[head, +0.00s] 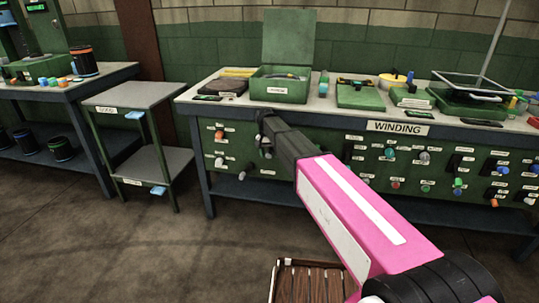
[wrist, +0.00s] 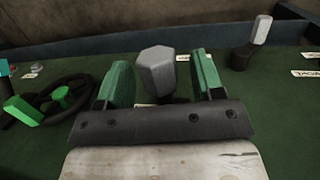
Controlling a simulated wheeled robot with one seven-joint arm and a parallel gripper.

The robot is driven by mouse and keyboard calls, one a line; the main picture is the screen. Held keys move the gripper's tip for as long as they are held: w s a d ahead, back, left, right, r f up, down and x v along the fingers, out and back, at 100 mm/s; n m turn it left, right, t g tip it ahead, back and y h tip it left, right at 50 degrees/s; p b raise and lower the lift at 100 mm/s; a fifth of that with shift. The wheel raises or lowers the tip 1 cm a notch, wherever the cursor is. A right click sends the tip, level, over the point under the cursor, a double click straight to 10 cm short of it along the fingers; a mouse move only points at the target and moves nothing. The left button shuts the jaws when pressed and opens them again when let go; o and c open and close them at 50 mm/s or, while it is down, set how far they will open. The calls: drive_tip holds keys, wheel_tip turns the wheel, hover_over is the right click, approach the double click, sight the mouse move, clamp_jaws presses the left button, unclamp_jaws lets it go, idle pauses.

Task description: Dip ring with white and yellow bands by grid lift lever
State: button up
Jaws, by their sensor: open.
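My gripper (head: 267,130) is in front of the green panel below the bench marked WINDING. In the wrist view its two green fingers (wrist: 160,80) are apart, with a grey faceted lever knob (wrist: 155,70) showing between them. The fingers do not appear to press on the knob, and its lower part is hidden behind my gripper's dark bar. I cannot read the label behind it. A frame with a mesh grid (head: 472,82) stands over a green tank (head: 465,104) at the bench's right. I cannot make out a ring with white and yellow bands.
In the wrist view, a black handwheel (wrist: 75,98) is at left and a pale-topped lever (wrist: 261,30) at right. The WINDING bench (head: 235,106) carries an open green box (head: 280,85). A two-shelf stand (head: 130,97) is left. A wooden crate (head: 283,264) is on the floor.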

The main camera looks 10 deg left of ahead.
drive_tip(key=v, duration=0.3)
drive_tip(key=shift+s+d+r, duration=0.2)
drive_tip(key=shift+s+r, duration=0.05)
drive_tip(key=shift+r, duration=0.25)
drive_tip(key=s+a+r, duration=0.6)
drive_tip(key=s, duration=0.3)
drive_tip(key=shift+s+a+r, duration=0.3)
drive_tip(key=shift+a+r, duration=0.05)
drive_tip(key=shift+r, duration=0.05)
